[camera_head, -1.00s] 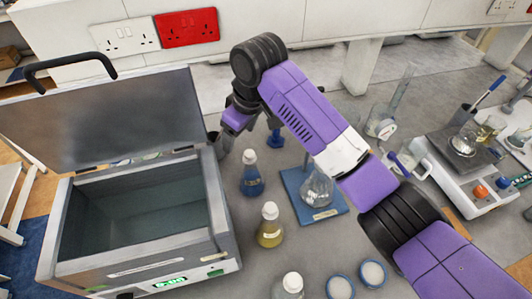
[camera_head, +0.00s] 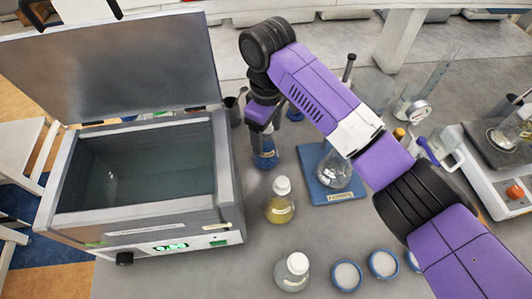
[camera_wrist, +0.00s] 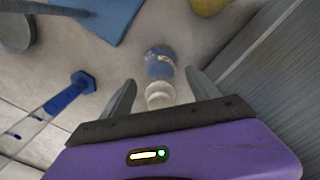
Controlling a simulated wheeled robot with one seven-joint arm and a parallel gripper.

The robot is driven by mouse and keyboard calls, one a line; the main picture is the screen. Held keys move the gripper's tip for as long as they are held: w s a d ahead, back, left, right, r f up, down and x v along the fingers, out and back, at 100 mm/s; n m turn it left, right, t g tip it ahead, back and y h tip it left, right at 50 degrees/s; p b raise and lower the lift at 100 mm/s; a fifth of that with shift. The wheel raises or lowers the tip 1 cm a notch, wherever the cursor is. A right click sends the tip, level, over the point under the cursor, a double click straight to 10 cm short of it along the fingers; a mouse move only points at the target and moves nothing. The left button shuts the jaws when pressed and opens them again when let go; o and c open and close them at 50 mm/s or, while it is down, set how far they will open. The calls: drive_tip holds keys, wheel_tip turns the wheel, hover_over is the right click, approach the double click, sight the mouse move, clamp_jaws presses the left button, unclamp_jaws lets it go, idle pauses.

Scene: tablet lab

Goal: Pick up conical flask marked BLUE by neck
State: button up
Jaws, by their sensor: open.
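The conical flask with blue liquid (camera_head: 265,158) stands upright on the bench just right of the steel bath; my gripper hides its top in the head view. In the wrist view the blue flask (camera_wrist: 160,63) shows a pale label and a white cap, with the cap nearest me. My gripper (camera_head: 263,122) is over the flask. In the wrist view my gripper (camera_wrist: 160,80) is open, with one finger on each side of the cap and neck and gaps visible on both sides. The label's writing is too small to read.
The open-lidded steel bath (camera_head: 228,190) stands close on the left. A yellow flask (camera_head: 280,208) and a clear capped flask (camera_head: 292,274) stand nearer me. A blue-based stand (camera_head: 318,190) with a flask is to the right.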

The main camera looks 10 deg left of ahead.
wheel_tip(320, 180, down, 3)
drive_tip(key=shift+r+b, duration=0.2)
drive_tip(key=shift+b, duration=0.65)
drive_tip(key=shift+r, duration=0.1)
clamp_jaws()
